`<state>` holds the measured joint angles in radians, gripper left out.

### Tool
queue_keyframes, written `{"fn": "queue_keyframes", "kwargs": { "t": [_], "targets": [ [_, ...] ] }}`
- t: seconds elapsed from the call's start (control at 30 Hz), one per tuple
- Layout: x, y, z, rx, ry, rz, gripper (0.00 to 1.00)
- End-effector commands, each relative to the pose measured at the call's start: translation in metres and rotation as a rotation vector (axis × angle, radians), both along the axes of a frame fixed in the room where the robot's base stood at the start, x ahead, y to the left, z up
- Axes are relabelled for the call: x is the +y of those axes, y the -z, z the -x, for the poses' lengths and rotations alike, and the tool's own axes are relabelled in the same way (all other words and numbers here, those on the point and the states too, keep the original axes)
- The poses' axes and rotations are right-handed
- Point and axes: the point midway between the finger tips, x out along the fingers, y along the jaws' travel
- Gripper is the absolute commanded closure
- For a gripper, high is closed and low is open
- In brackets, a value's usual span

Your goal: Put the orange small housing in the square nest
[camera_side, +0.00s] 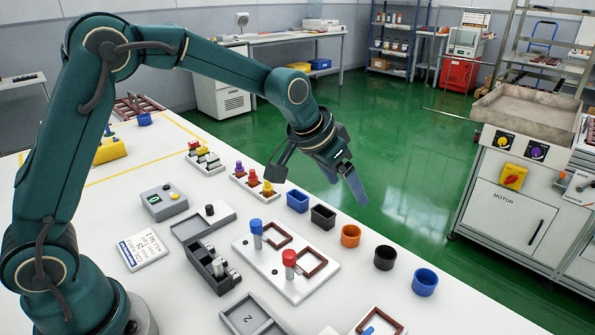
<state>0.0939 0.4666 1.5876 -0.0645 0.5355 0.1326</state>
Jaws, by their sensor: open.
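The orange small housing (350,238) is a round open cup standing upright on the white table, in the middle of a row of housings. My gripper (345,183) is open and empty, raised above the far side of the table, with its fingers pointing down; in the picture it is above the row, apart from the orange housing. A white plate (264,272) carries two brown square frames, a rear one (289,239) and a front one (323,261), which look like nests; both look empty. Another brown frame (398,326) is partly cut off at the bottom edge. I cannot tell which is the square nest.
Blue (298,202) and black (323,217) square housings stand left of the orange one; black (385,258) and blue (425,283) round ones stand right. Blue-topped (256,228) and red-topped (289,258) posts rise beside the frames. A dark rack (207,267) stands left of the plate.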

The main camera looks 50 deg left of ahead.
Motion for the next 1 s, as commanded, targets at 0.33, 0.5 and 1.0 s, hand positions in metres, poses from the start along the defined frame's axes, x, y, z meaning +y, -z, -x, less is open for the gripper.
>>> {"fn": "queue_keyframes", "kwargs": {
  "t": [0.33, 0.5, 1.0],
  "targets": [
    [-0.009, 0.069, 0.002, 0.134, 0.018, -0.013, 0.17],
    [-0.010, 0.085, -0.005, 0.136, 0.020, -0.013, 0.17],
    [-0.012, 0.111, -0.017, 0.131, 0.019, -0.013, 0.17]
  ]
}}
